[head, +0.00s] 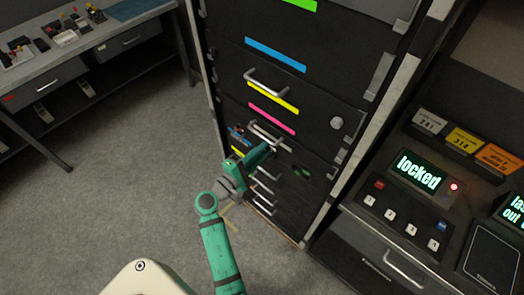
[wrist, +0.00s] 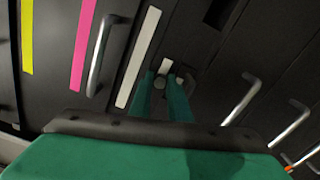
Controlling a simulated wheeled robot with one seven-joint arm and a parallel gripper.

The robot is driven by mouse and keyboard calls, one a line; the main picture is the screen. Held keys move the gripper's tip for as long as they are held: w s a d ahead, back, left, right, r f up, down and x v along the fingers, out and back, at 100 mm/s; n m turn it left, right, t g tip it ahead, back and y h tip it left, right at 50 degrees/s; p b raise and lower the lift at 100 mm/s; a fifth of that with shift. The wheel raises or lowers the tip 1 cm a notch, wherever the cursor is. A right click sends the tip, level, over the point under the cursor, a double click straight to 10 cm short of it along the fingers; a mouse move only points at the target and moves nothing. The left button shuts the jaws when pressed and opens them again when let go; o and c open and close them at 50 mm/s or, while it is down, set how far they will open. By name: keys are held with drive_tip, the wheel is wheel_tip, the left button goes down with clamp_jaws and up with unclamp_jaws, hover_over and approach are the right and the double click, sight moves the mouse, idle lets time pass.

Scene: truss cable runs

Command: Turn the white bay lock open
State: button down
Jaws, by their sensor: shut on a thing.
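The white bay is marked by a white strip (wrist: 138,57) on the dark cabinet front in the wrist view. The bay lock (wrist: 166,66), a small piece with a white part and a grey round part, sits just right of this strip. My gripper (wrist: 165,80) has its two green fingers close around the lock, shut on it. The fingers hide part of the lock, so its turn angle is hard to tell. In the head view my gripper (head: 270,148) reaches the lower cabinet front, and the lock is hidden or too small to make out.
The dark cabinet (head: 285,85) has coloured strips and protruding bar handles, one handle (wrist: 100,55) left of the white strip. A console at right has a display (head: 418,170) reading "locked" beside a red light. A bench (head: 75,55) stands at left; the grey floor between is clear.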

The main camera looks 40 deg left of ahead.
drive_tip(key=c, duration=1.7)
unclamp_jaws()
drive_tip(key=shift+o, duration=0.2)
drive_tip(key=s, duration=1.1)
drive_tip(key=shift+a, duration=0.4)
drive_tip(key=shift+w, duration=0.1)
